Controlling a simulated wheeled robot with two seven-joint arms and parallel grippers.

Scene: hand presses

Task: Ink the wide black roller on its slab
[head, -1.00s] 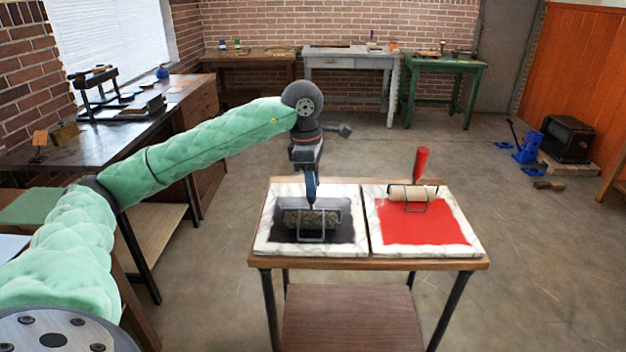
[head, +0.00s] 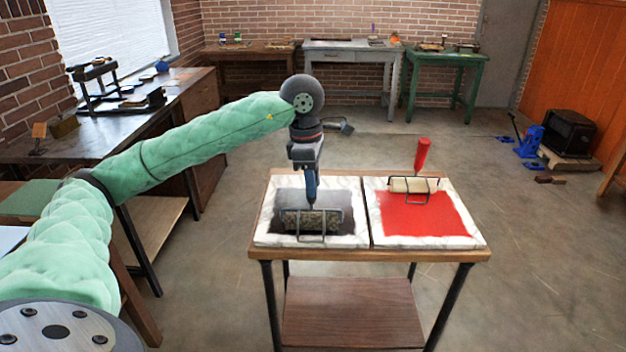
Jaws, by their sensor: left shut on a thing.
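The wide roller (head: 311,220) sits on the black-inked slab (head: 262,222) at the left of the small table. Its cylinder looks mottled grey-olive and dark, in a wire frame. My left gripper (head: 311,185) is above it, shut on the roller's handle, which it mostly hides. My right gripper is not in view.
A second marble slab (head: 454,236) with red ink and a red-handled roller (head: 422,157) lies directly to the right. The small wooden table (head: 460,254) has narrow edges. A dark bench (head: 95,135) with a press stands left. Open floor lies right.

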